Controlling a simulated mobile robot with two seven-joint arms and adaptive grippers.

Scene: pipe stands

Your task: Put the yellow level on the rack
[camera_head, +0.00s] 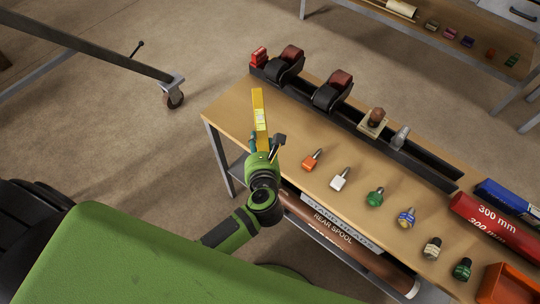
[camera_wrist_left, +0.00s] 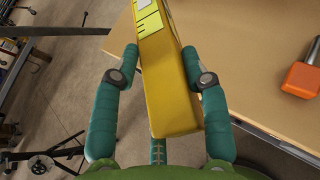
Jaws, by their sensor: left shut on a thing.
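The yellow level (camera_head: 259,106) is a long yellow bar with a pale label, at the left end of the wooden table. My left gripper (camera_head: 262,143) is shut on its near end. In the left wrist view, the teal fingers of my left gripper (camera_wrist_left: 162,72) lie on both sides of the level (camera_wrist_left: 172,102), which points away from the palm. I cannot tell whether the level touches the tabletop. A long black rack (camera_head: 421,169) runs along the table's back edge and holds several tools. My right gripper is not in view.
Several small coloured bits, including an orange one (camera_head: 312,160) and a white one (camera_head: 340,179), stand in a row right of my gripper. Red tubes (camera_head: 492,221) and an orange bin (camera_head: 505,284) are at the right. The wooden tabletop (camera_head: 232,112) is bare near its left end.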

